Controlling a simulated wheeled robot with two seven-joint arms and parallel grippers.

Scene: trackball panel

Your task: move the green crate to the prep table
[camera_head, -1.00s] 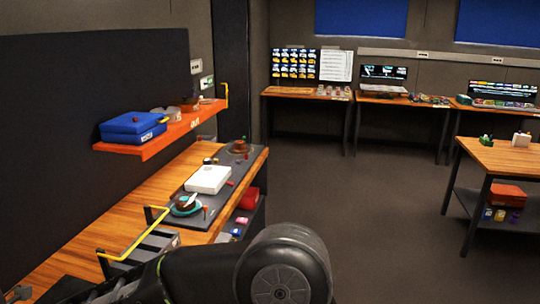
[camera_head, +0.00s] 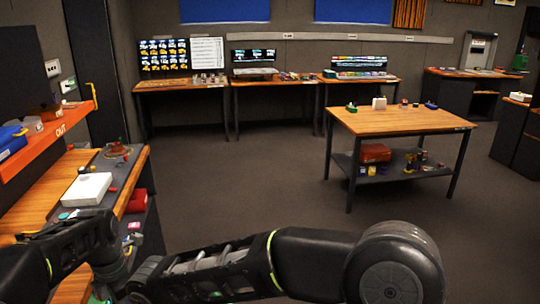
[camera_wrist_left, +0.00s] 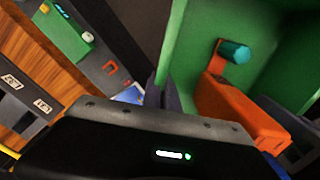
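The green crate fills the upper right of the left wrist view (camera_wrist_left: 200,35), close to my left gripper (camera_wrist_left: 222,105). An orange object (camera_wrist_left: 235,110) and a teal cylinder (camera_wrist_left: 235,52) show inside it. Dark finger parts appear beside the crate's wall, but the contact and finger gap are unclear. In the head view, only a small green piece shows at the bottom edge, below my left wrist. My right arm crosses the bottom of that view; its fingers are not seen. No label marks the prep table; a wooden table (camera_head: 385,121) stands free in the room.
A workbench with a white box (camera_head: 87,189) is close on the left, under an orange shelf (camera_head: 45,143). The free-standing table carries small items, with a red box (camera_head: 375,153) on its lower shelf. Open floor (camera_head: 250,180) lies between. More benches line the back wall.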

